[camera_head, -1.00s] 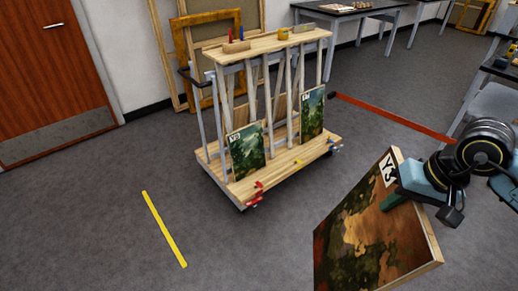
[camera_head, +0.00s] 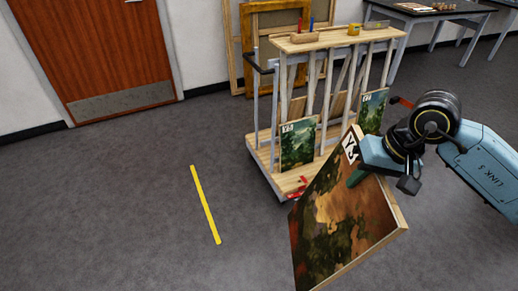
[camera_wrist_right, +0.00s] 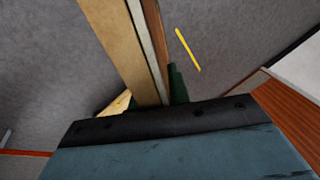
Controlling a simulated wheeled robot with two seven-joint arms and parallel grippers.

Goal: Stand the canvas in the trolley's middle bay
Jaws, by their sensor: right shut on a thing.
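The canvas (camera_head: 345,215) is a brown and green landscape painting on a wooden frame, with a white label at its top corner. My right gripper (camera_head: 357,177) is shut on its upper edge and holds it tilted in front of the trolley. The canvas edge (camera_wrist_right: 143,50) also shows between the fingers in the right wrist view. The wooden trolley (camera_head: 262,150) stands behind it, with upright grey posts. A green landscape canvas (camera_head: 298,146) stands in its left bay and another (camera_head: 371,112) in its right bay. The held canvas hides the lower middle of the trolley. My left gripper is not in view.
A yellow strip (camera_head: 205,204) lies on the floor left of the trolley. Red clamps (camera_head: 298,187) sit at the deck's front corner. Large empty frames (camera_head: 247,45) lean on the back wall. Grey tables (camera_head: 425,14) stand at the back right. Floor at left is clear.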

